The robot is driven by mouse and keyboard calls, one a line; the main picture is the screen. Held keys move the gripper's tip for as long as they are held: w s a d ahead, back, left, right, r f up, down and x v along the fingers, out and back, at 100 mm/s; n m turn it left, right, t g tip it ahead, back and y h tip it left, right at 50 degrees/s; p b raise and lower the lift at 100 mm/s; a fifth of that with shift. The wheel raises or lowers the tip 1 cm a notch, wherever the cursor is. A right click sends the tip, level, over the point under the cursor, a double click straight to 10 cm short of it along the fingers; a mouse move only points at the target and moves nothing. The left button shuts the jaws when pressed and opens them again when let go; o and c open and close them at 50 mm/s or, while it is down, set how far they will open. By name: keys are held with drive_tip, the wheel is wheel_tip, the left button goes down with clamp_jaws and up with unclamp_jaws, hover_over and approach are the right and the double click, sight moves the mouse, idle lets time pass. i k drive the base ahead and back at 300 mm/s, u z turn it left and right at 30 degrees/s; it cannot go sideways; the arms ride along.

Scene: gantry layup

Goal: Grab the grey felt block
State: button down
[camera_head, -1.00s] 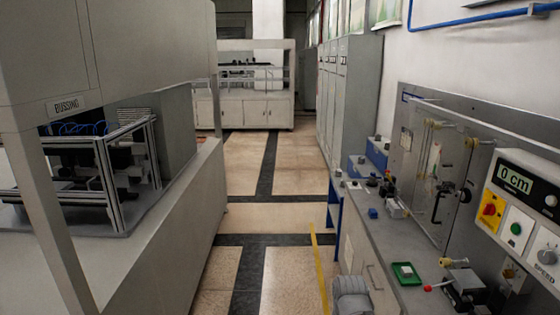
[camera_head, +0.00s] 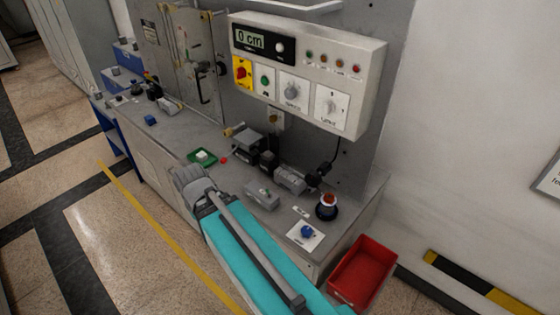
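I cannot single out the grey felt block for certain. A pale block (camera_head: 203,155) sits in a small green tray (camera_head: 194,161) further left on the bench.
A control panel (camera_head: 350,75) reading 0 cm hangs above. A blue item (camera_head: 307,231), a dark round holder (camera_head: 327,211) and a red bin (camera_head: 364,270) are right. Floor at left is clear.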

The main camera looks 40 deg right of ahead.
sight(268, 156)
drive_tip(key=z, duration=0.9)
